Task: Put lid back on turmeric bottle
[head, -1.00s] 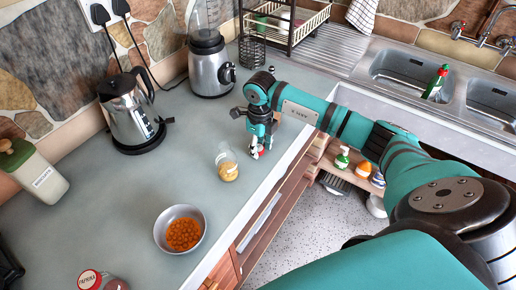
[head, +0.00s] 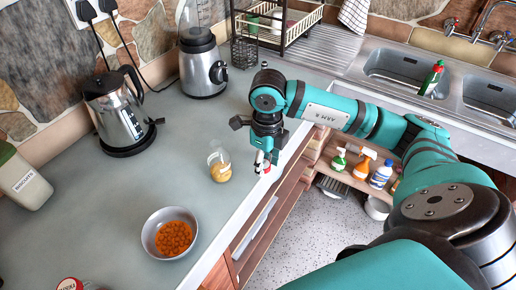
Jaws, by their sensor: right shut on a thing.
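The turmeric bottle (head: 220,171) is a small clear jar with yellow powder in its lower part. It stands upright and open-topped on the grey counter, near the front edge. My right gripper (head: 263,163) points down just right of the bottle, apart from it. My left gripper is not in view.
A metal bowl of orange pieces (head: 148,240) sits in front of the bottle. A kettle (head: 118,118), a blender (head: 202,75) and a biscuits canister (head: 22,183) stand further back or left. A red-lidded jar (head: 70,285) is cut off at the bottom. Counter left of the bottle is clear.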

